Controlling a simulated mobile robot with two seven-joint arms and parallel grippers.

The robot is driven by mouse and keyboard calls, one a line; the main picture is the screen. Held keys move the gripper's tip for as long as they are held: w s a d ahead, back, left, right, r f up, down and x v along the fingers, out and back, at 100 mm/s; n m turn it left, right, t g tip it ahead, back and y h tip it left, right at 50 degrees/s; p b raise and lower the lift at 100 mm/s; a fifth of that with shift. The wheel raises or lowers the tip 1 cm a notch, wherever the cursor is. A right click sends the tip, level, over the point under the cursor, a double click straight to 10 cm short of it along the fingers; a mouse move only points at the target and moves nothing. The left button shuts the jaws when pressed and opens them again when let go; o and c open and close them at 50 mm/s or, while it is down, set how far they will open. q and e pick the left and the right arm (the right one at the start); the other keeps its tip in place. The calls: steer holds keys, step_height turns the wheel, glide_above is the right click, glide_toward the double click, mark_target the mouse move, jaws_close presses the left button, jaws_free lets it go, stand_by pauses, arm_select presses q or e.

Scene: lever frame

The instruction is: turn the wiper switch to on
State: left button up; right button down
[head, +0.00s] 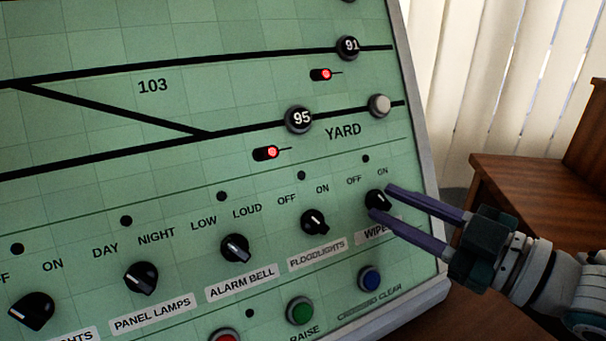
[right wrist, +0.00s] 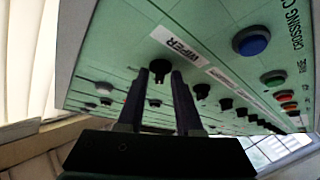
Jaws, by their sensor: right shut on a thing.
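The wiper switch (head: 375,197) is a small black rotary knob at the right end of the bottom knob row on the green panel. OFF and ON are printed above it, and the WIPER label below is partly covered by a finger. My right gripper (head: 380,202) reaches in from the right with its two purple fingers closed on the knob's sides. In the right wrist view the knob (right wrist: 160,66) shows between the tips of the dark fingers (right wrist: 159,75). The fingers hide part of the knob, and I cannot tell which mark its pointer faces. My left gripper is not in view.
The floodlights knob (head: 315,222) is just left, then the alarm bell knob (head: 235,248). A blue button (head: 370,278) and a green button (head: 300,310) sit below. The panel's grey edge (head: 427,150) and a wooden cabinet (head: 530,195) are to the right.

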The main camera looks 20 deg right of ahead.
steer(key=shift+m+t+h, duration=0.3)
steer(key=shift+m, duration=0.1)
steer(key=m, duration=0.1)
steer(key=m+t+h+p, duration=0.1)
steer(key=m, duration=0.1)
steer(key=shift+a+m+h, duration=0.2)
steer(key=shift+m+h, duration=0.1)
steer(key=m+h, duration=0.2)
steer(key=m, duration=0.1)
steer(key=m+h+p, duration=0.1)
steer(key=m, duration=0.1)
steer(key=shift+s+a+t, duration=0.1)
steer(key=shift+a+t, duration=0.15)
steer(key=shift+t, duration=0.15)
steer(key=m+h, duration=0.1)
steer(key=m, duration=0.1)
steer(key=m+h+p, duration=0.1)
steer(key=m, duration=0.1)
steer(key=m+h, duration=0.2)
steer(key=shift+a+g+p, duration=0.25)
steer(key=shift+g+p, duration=0.05)
steer(key=shift+p, duration=0.1)
steer(key=shift+a+m+g+h+p, duration=0.15)
steer(key=shift+m+g+h+p, duration=0.4)
steer(key=shift+m+h, duration=0.85)
steer(key=shift+m+y, duration=0.3)
steer(key=shift+m, duration=0.4)
